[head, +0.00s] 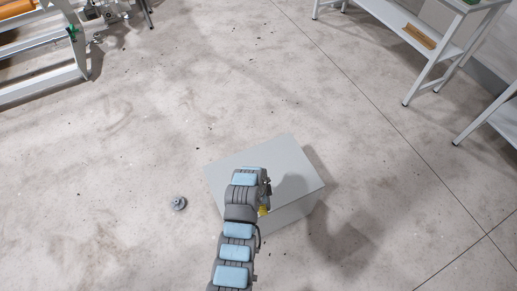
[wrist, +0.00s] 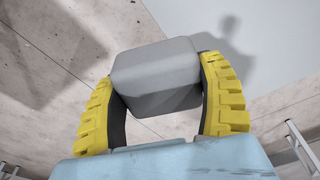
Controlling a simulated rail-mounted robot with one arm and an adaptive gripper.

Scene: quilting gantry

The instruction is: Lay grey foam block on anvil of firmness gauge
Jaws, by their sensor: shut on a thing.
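My gripper (wrist: 160,84) has yellow ribbed fingers and is shut on the grey foam block (wrist: 157,66). The block is a rounded grey box shape, held between the fingers on its left and right sides in the wrist view. In the head view only a bit of yellow of my gripper (head: 264,211) shows beside my arm, over a large pale grey box, and the block cannot be made out there. I cannot make out the firmness gauge or its anvil in either view.
The pale grey box (head: 290,160) stands on the concrete floor under my arm. A small round grey object (head: 178,203) lies on the floor to its left. White shelving (head: 445,60) stands at upper right, a white machine frame (head: 45,90) at upper left. Floor between is clear.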

